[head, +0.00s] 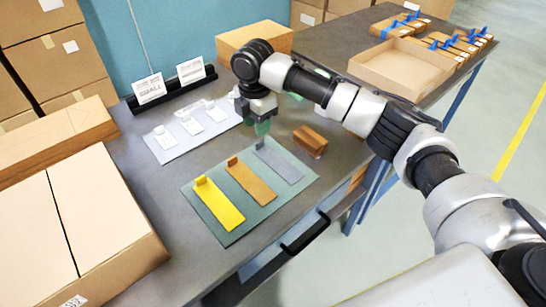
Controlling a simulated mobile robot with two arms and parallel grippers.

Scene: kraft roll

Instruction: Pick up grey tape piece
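The grey tape piece (281,165) lies flat at the right side of a green mat (236,232) on the table. A small raised tab stands at its far end. My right gripper (255,119) hangs above and just beyond that tab, pointing down. Its two greenish fingertips look apart, with nothing visible between them. A small gap shows between the fingers and the tab. My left gripper is not in view.
An orange tape piece (252,182) and a yellow one (219,204) lie left of the grey piece. A brown block (310,141) stands right of the mat. A white sheet (169,150) with white pieces lies at the left. A cardboard tray (403,72) stands farther back.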

